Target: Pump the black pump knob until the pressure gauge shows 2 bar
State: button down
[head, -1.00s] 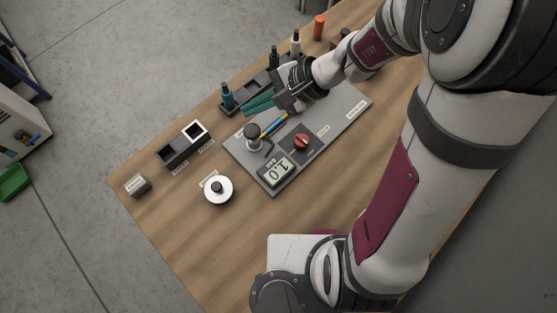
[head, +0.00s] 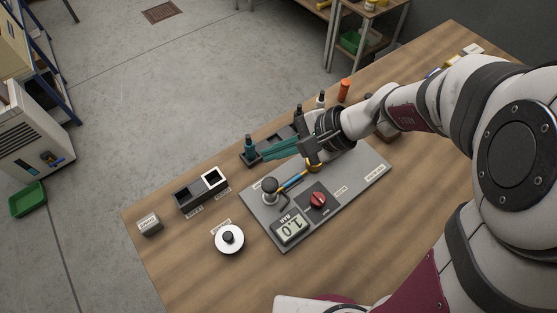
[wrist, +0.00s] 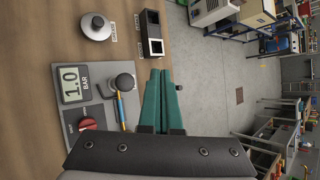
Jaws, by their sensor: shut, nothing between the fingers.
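The black pump knob (head: 269,185) is a round ball on top of the pump, standing on a grey panel (head: 355,180). It also shows in the wrist view (wrist: 124,82), left of my fingers. The pressure gauge (head: 290,226) on the panel's near end reads 1.0 BAR; the wrist view shows it sideways (wrist: 74,84). My gripper (head: 262,157) has green fingers, shut and empty. It is above and behind the pump in the head view, apart from the knob. In the wrist view the fingers (wrist: 157,78) lie side by side, together.
A red knob (head: 317,200) sits beside the gauge. A rack with dark and white-topped bottles (head: 249,146) is behind the panel.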

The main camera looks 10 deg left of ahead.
aim_at(271, 183)
jog(key=shift+f, duration=4.45)
jog(key=shift+f, duration=0.4)
jog(key=shift+f, duration=1.25)
jog(key=shift+r, duration=1.7)
jog(key=shift+r, duration=2.5)
